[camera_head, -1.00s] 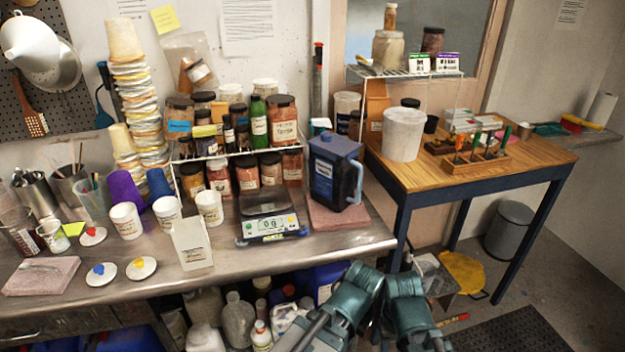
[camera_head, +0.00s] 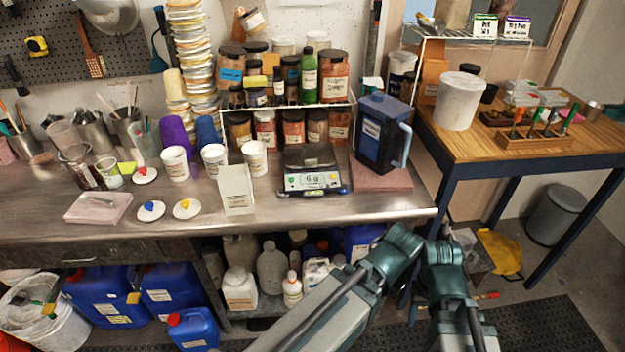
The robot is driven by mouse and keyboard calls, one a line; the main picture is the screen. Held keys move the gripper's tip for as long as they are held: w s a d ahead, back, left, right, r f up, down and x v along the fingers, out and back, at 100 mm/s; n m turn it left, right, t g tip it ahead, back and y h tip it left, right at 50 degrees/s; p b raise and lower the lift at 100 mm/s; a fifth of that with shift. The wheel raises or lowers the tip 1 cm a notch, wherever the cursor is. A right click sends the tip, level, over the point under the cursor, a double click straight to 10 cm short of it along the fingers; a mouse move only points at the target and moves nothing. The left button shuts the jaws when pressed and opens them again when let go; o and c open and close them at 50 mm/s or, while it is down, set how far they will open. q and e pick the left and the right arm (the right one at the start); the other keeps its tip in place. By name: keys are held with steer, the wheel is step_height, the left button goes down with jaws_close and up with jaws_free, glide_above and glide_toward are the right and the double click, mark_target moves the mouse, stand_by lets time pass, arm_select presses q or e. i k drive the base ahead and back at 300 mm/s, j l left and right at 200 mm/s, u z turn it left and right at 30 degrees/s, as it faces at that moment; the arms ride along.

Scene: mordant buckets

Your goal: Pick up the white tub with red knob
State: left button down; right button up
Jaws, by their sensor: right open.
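Three flat white round pieces with coloured knobs lie on the steel bench at the left. The one with the red knob (camera_head: 145,175) is farthest back, beside a yellow-green note. The one with the blue knob (camera_head: 152,211) and the one with the yellow knob (camera_head: 187,208) lie nearer the front edge. From here I cannot tell whether they are lids or shallow tubs. My right gripper (camera_head: 458,335) is low at the bottom edge, partly cut off, open, and far to the right of the red-knob piece. My left gripper is not in view.
White labelled cups (camera_head: 176,164) stand right of the red knob. A white card box (camera_head: 237,190), a scale (camera_head: 312,172) and a blue jug (camera_head: 382,135) stand farther right. A pink slab (camera_head: 98,207) lies at the left. The bench's front strip is mostly clear.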

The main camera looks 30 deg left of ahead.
mark_target(177, 164)
steer(key=u, duration=1.85)
steer(key=i+j, duration=0.25)
steer(key=j, duration=0.15)
steer(key=i+j, duration=0.25)
steer(key=j, duration=0.15)
steer(key=i+j, duration=0.2)
steer(key=j, duration=0.2)
steer(key=i+j, duration=0.25)
steer(key=j, duration=0.15)
steer(key=z, duration=1.85)
